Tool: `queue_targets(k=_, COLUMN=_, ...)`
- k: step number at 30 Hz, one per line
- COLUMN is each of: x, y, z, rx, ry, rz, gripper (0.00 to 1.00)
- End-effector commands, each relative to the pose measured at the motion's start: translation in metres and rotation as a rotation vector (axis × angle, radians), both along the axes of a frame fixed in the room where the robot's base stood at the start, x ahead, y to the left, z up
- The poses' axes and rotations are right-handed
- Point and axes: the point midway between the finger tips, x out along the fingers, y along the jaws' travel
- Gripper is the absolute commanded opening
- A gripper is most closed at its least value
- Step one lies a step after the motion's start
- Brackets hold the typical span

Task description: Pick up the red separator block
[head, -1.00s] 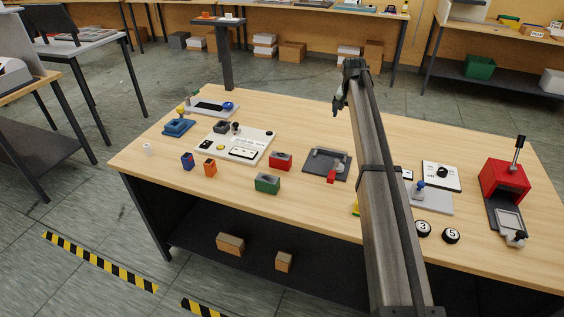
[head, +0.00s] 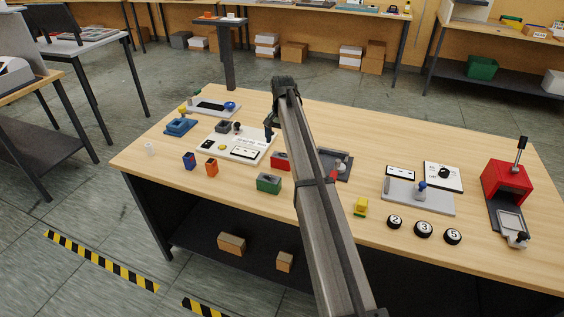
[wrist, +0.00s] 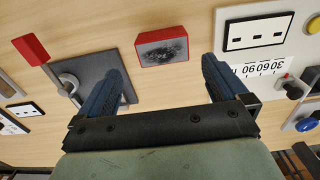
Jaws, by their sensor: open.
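A grey plate with a red-handled lever (wrist: 30,49) stands beside the block. The white panel (wrist: 230,70) with sockets is on its other side. A green block (head: 268,183) sits in front. Round numbered buttons (head: 424,229) lie at the right.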

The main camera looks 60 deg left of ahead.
Motion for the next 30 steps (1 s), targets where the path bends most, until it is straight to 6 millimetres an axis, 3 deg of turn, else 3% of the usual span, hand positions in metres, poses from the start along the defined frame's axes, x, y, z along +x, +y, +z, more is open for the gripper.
queue_targets(k=6, x=0.0, y=0.0, z=-0.033, rx=0.0, ry=0.0, rz=0.0, gripper=1.0)
queue_targets(k=14, x=0.0, y=0.002, z=-0.046, rx=0.0, ry=0.0, rz=0.0, gripper=1.0)
queue_targets(k=24, x=0.001, y=0.006, z=-0.086, rx=0.0, ry=0.0, rz=0.0, gripper=1.0)
queue_targets(k=30, x=0.001, y=0.006, z=-0.089, rx=0.001, ry=-0.001, rz=0.0, gripper=1.0)
